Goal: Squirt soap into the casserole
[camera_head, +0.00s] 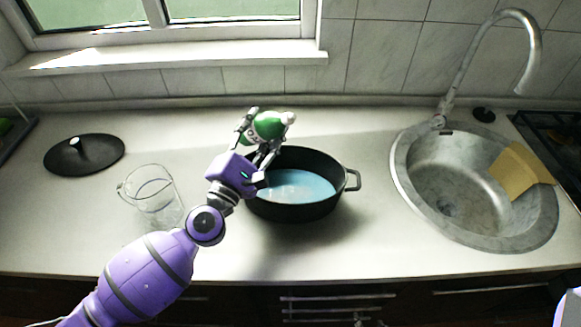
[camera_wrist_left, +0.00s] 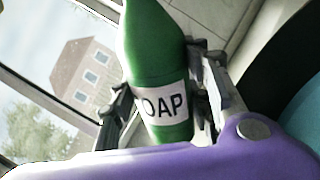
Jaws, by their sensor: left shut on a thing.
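A black casserole (camera_head: 298,208) with a side handle at its right stands on the counter. Light blue liquid (camera_head: 297,186) shows inside it. My left gripper (camera_head: 258,137) is shut on a green soap bottle (camera_head: 268,126) with a white cap and holds it tilted above the casserole's far left rim, cap toward the right. In the left wrist view the bottle (camera_wrist_left: 157,60) sits between the two fingers, and part of its white label reads "OAP". No soap stream shows. The casserole's left side is hidden by my left arm. My right gripper is not in view.
A clear glass jug (camera_head: 155,195) stands left of the casserole, close to my left arm. A black lid (camera_head: 84,154) lies at the far left. A metal sink (camera_head: 470,195) with a tall faucet (camera_head: 527,65) and a tan board (camera_head: 515,172) is at the right.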

